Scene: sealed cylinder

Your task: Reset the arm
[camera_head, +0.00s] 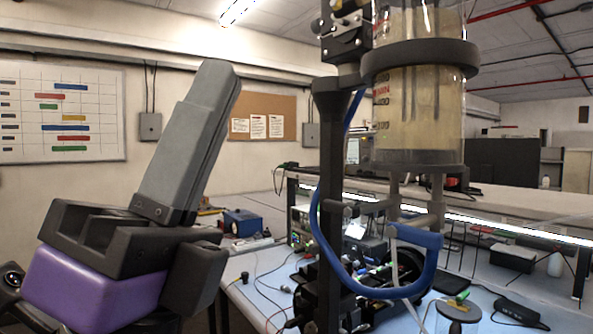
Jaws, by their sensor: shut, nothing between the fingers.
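My gripper (222,70) stands at the left of the view, with its long grey fingers pointing up and slightly right. The fingers are pressed together with nothing between them. The gripper's purple and black body is below them. A clear cylinder (415,110) with pale yellow contents and a marked scale is clamped upright at the right. My gripper is left of the cylinder and apart from it. The cylinder's top is cut off by the picture's edge.
A black post (330,190) holds the cylinder, and a blue hose (318,215) loops beside it. Cables and small devices crowd the light blue bench top (250,290). A blue box (240,222) sits farther back. The space between fingers and post looks clear.

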